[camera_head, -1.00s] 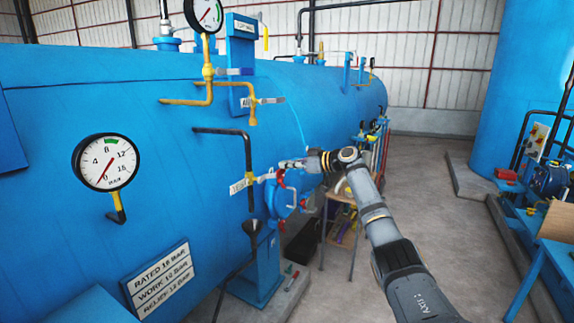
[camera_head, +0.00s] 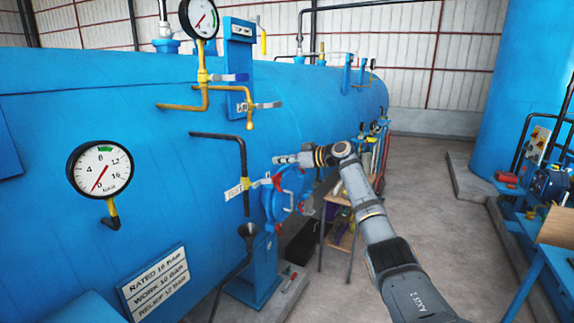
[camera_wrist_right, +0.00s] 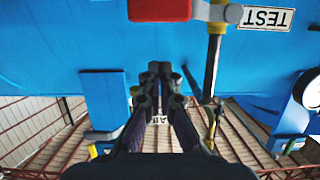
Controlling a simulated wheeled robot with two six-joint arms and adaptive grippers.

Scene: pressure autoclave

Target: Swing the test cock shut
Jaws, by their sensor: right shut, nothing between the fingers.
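The test cock sits on the lower end of a dark bent pipe (camera_head: 243,160) on the blue vessel, beside the white TEST label (camera_head: 236,190). Its pale lever (camera_head: 262,182) points sideways to the right, across the upright pipe. In the right wrist view, which looks upside down, the cock's brass body (camera_wrist_right: 217,27) and the TEST label (camera_wrist_right: 267,18) show at upper right. My right gripper (camera_head: 277,160) is shut and empty, above and slightly right of the lever, apart from it. It also shows in the wrist view (camera_wrist_right: 160,72). My left gripper is not in view.
A blue round door fitting with red lugs (camera_head: 303,197) is just below my right gripper. A dark funnel (camera_head: 248,230) stands under the cock. Brass pipes and a gauge (camera_head: 200,17) are above. A wooden stand (camera_head: 338,200) is behind.

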